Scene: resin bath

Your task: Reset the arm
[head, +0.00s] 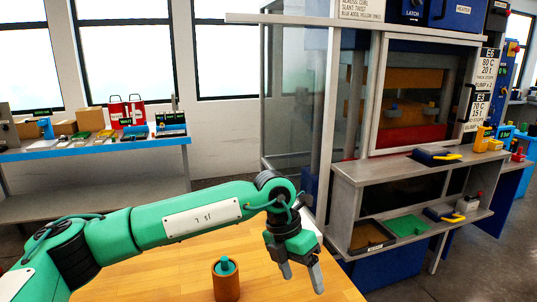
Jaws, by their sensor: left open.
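My left arm, green with dark joints, comes in from the left and reaches across above a wooden table (150,283). My left gripper (303,279) points down near the table's right edge. Its two grey fingers are apart, with nothing between them. An orange-brown cylinder with a teal top (227,282) stands upright on the table, to the left of the gripper and apart from it. My right gripper is not in view.
A grey glass-fronted cabinet (345,180) stands close at the right, with shelves holding yellow-handled tools (436,157) and a green mat (407,225). A blue-edged bench (90,150) with boxes and red bags stands at the back left. Floor shows between them.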

